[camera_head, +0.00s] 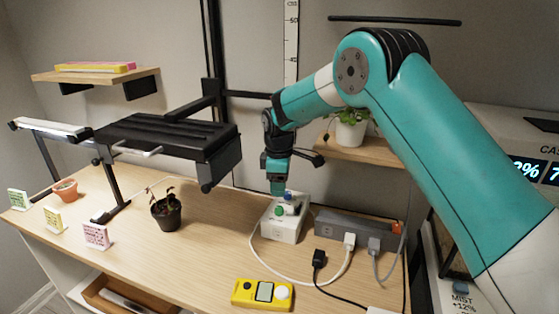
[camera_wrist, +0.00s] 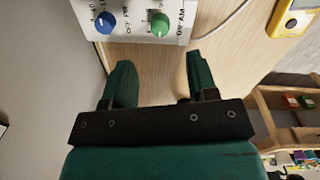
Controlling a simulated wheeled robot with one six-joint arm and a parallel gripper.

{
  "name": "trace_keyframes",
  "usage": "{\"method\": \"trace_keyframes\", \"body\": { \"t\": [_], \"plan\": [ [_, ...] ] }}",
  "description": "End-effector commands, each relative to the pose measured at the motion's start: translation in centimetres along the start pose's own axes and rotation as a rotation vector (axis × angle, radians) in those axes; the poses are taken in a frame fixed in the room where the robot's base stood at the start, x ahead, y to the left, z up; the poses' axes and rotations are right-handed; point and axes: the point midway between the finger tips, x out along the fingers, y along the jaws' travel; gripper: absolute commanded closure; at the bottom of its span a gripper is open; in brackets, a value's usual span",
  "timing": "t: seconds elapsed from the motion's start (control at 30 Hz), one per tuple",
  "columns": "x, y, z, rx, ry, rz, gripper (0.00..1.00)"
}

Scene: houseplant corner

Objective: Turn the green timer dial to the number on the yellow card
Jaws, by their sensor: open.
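The white timer box (camera_head: 284,229) stands on the bench below my gripper (camera_head: 277,188). In the wrist view its face (camera_wrist: 133,29) carries a green dial (camera_wrist: 160,25) and a blue dial (camera_wrist: 105,22) to its left, with small printed marks around them. My gripper (camera_wrist: 160,62) is open and empty. Its fingers point toward the green dial, which lies beyond the fingertips and outside the jaws. The yellow card (camera_head: 53,219) stands at the left of the bench; its number is too small to read. The dial setting cannot be read clearly.
A pink card (camera_head: 96,236) and a green card (camera_head: 17,199) stand near the yellow one. A potted seedling (camera_head: 166,212) is left of the timer. A grey power strip (camera_head: 350,230) with plugs and cables lies to the right. A yellow meter (camera_head: 263,294) lies in front.

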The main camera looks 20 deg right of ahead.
Motion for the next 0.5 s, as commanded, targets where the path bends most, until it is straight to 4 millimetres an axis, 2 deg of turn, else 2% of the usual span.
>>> {"method": "trace_keyframes", "body": {
  "t": [0.03,0.2,0.33,0.5],
  "plan": [
    [-1.3,0.1,-0.1,0.000,0.003,0.005,0.47],
    [-5.3,0.1,0.0,0.000,0.003,0.004,0.47],
    [-7.5,0.1,0.0,-0.001,0.002,0.003,0.47],
    [-8.8,0.0,0.0,-0.001,0.000,0.000,0.47]
  ]
}}
